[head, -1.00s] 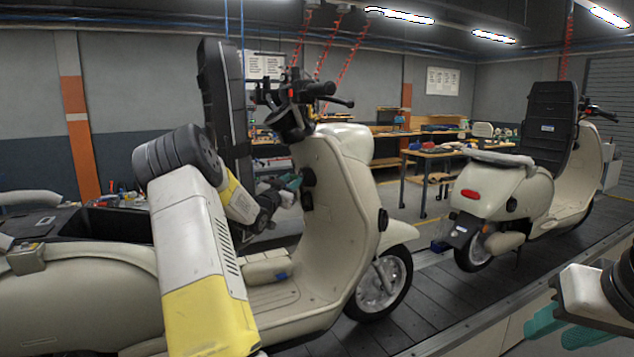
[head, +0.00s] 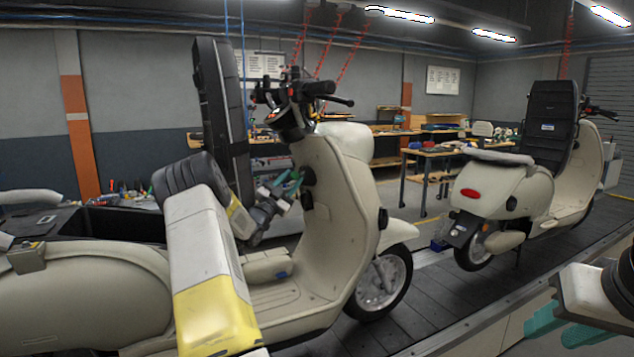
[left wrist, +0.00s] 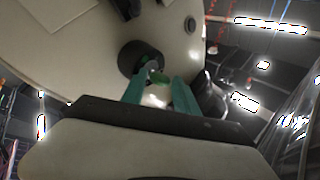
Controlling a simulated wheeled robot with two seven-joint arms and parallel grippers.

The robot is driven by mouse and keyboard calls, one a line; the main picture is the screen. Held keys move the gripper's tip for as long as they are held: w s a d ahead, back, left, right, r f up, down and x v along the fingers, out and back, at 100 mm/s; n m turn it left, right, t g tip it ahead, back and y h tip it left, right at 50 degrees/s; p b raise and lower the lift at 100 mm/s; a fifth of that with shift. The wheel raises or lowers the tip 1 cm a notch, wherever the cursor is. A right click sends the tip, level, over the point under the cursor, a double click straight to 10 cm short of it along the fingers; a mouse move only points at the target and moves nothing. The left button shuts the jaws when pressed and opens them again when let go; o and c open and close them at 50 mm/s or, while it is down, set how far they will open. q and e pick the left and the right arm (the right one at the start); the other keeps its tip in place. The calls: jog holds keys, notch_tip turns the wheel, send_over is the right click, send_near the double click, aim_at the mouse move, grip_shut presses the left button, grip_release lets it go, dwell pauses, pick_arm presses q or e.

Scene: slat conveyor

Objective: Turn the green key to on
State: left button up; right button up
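The green key (left wrist: 157,76) sits at the round black lock (left wrist: 141,57) on the cream inner leg shield of the nearer scooter. In the head view the lock (head: 308,176) is a dark round spot below the handlebar. I cannot read the key's on or off mark. My left gripper (head: 294,183) points at the lock, its teal fingers close to it. In the left wrist view its fingers (left wrist: 159,82) are apart, with the key just at or beyond the gap between their tips; no grip on it shows. My right gripper (head: 562,328) is at the lower right, fingers apart, empty.
The nearer scooter (head: 335,220) stands on the dark slat conveyor (head: 430,305), its handlebar above the lock. A second scooter (head: 510,200) stands further right. Workbenches (head: 440,152) are behind. The space between the scooters is clear.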

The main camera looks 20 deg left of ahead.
pick_arm(q)
jog(key=shift+s+a+f, duration=0.1)
jog(key=shift+a+f, duration=0.15)
jog(key=shift+f, duration=0.25)
jog(key=v, duration=0.7)
jog(key=shift+s+r, duration=0.15)
jog(key=shift+s, duration=0.2)
jog(key=shift+a, duration=0.1)
jog(key=v, duration=0.5)
jog(key=shift+s, duration=0.4)
